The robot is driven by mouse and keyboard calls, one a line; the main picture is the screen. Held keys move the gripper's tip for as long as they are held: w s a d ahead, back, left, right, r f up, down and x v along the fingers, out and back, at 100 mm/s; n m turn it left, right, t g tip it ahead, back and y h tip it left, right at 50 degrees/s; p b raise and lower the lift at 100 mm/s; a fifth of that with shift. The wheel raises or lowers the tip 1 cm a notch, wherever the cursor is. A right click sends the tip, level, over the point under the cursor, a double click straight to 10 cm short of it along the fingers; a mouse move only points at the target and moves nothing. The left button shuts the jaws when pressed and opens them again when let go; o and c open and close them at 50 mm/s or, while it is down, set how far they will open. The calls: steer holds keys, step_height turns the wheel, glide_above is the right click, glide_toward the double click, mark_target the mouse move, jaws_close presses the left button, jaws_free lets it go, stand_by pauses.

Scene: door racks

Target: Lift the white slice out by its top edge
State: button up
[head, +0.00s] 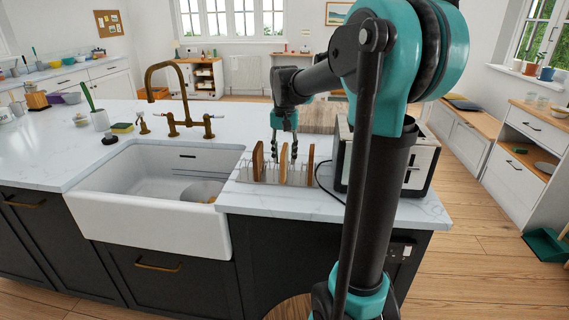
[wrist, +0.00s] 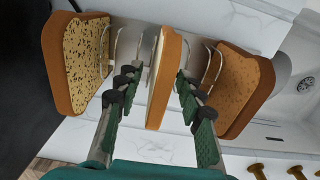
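The white slice (wrist: 162,82) stands upright in the middle of the metal rack (wrist: 200,50), its pale face and brown crust showing in the wrist view. In the head view the white slice (head: 283,169) is partly covered by my fingers. My gripper (wrist: 157,88) is open, with one finger on each side of the slice near its top edge. Gaps show between the fingers and the slice in the wrist view. In the head view my gripper (head: 285,154) points down over the rack (head: 245,174).
A seeded slice (wrist: 82,60) and a brown slice (wrist: 242,90) stand in the rack on either side. A toaster (head: 420,165) stands right of the rack. A white sink (head: 150,220) with a brass tap (head: 180,85) lies to the left.

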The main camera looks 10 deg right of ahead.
steer(key=shift+c, duration=0.5)
jaws_close()
steer(key=shift+r, duration=0.1)
step_height(320, 180, up, 29)
steer(key=shift+r, duration=0.2)
stand_by(1.2)
